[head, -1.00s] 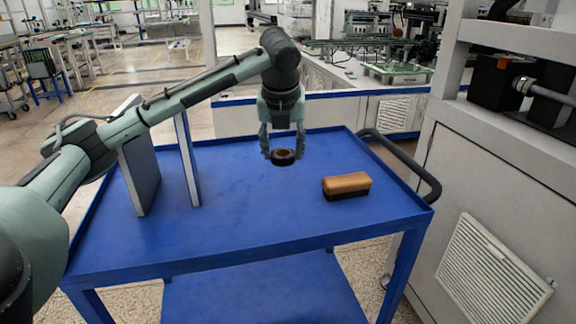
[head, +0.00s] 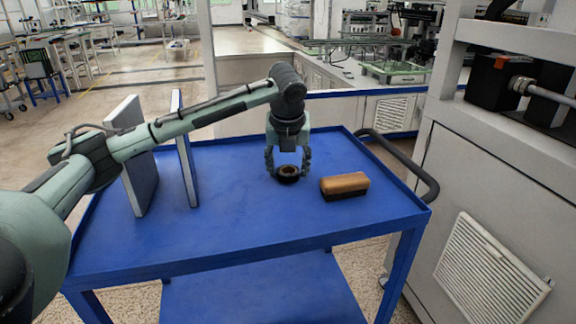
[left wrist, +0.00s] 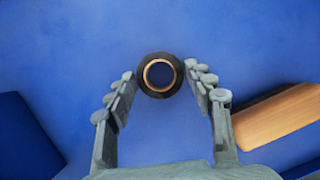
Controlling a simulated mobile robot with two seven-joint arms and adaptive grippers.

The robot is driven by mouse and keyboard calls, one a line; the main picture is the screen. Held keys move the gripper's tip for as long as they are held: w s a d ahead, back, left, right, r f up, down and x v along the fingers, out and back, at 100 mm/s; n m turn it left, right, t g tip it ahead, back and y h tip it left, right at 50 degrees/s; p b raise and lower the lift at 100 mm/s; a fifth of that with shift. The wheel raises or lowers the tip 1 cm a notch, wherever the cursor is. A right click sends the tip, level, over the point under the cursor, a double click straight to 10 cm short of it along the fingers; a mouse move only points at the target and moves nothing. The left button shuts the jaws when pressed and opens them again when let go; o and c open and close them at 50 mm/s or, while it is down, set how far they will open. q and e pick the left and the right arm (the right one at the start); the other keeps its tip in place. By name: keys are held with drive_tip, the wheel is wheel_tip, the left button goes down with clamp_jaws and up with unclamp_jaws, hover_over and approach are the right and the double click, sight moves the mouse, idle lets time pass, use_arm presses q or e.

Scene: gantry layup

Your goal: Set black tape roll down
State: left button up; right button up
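The black tape roll (head: 288,175), a dark ring with a tan inner rim, lies flat on the blue cart top (head: 235,215). In the left wrist view the tape roll (left wrist: 145,88) sits between and just ahead of my left fingertips. My left gripper (head: 288,163) points down over the roll with its fingers spread on either side. Narrow gaps show between fingers and roll, so it looks open. In the left wrist view my left gripper (left wrist: 159,72) frames the roll. My right gripper is not in view.
A wooden-topped brush with dark bristles (head: 345,185) lies close to the right of the roll. Two upright panels (head: 140,165) (head: 187,160) stand on the cart's left side. The front middle of the cart top is clear. A black handle (head: 405,165) runs along its right edge.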

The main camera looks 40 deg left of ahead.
use_arm(q)
drive_tip(key=shift+o, duration=1)
drive_tip(key=shift+r, duration=0.2)
drive_tip(key=v, duration=1.1)
drive_tip(key=shift+r, duration=0.4)
drive_tip(key=shift+s+d, duration=0.1)
